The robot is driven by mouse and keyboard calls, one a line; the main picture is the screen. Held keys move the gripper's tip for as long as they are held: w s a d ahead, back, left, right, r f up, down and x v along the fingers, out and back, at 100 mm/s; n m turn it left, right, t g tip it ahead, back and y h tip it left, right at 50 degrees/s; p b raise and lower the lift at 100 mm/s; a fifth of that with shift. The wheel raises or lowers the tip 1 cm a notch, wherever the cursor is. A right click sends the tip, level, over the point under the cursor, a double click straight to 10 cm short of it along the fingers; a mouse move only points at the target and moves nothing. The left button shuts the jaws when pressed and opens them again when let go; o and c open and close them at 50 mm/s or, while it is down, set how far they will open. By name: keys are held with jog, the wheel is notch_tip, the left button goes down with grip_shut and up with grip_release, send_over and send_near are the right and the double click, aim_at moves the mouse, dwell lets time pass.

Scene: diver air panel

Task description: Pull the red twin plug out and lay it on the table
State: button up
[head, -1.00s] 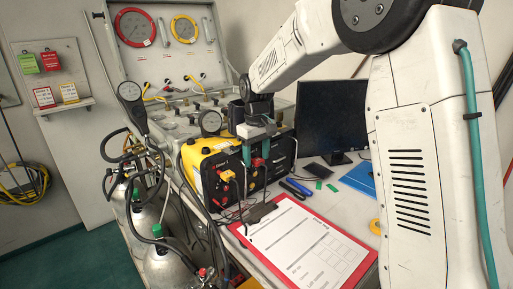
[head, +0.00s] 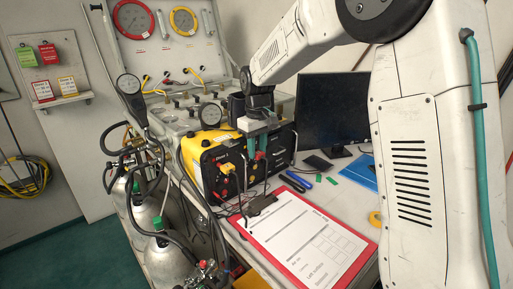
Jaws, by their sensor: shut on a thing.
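The red twin plug (head: 259,156) is at the front panel of the yellow-and-black box (head: 206,141), mostly hidden between the teal fingers of my gripper (head: 256,150). My gripper reaches down from above in front of the panel and is shut on the red twin plug. Whether the plug's pins are still in their sockets is too small to tell. A yellow plug (head: 228,168) sits in the same panel to the left. The bare grey table (head: 298,205) shows to the right of the box.
A red clipboard (head: 367,253) with a white sheet lies in front of the box. A dark monitor (head: 333,115), blue-handled tool (head: 298,181) and dark phone-like item (head: 318,162) are to the right. Gas cylinders (head: 152,205) with hoses stand left of the table.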

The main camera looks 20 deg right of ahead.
jog(key=shift+s+d, duration=0.3)
jog(key=shift+s, duration=0.45)
jog(key=shift+s+d, duration=0.3)
jog(key=shift+s, duration=0.4)
send_near(316, 198)
jog(key=shift+w+a+f, duration=0.2)
jog(key=shift+a+f, duration=0.1)
jog(key=shift+a, duration=0.15)
jog(key=shift+w+a+f, duration=0.15)
jog(key=shift+a+f, duration=0.1)
jog(key=shift+a, duration=0.2)
jog(key=shift+s+d+f, duration=0.2)
jog(key=shift+d+f, duration=0.15)
jog(key=shift+d, duration=0.15)
jog(key=shift+s+d+f, duration=0.2)
jog(key=shift+d+f, duration=0.1)
jog(key=shift+d, duration=0.2)
jog(key=shift+a+f, duration=0.15)
jog(key=shift+f, duration=1.75)
jog(key=shift+f, duration=0.25)
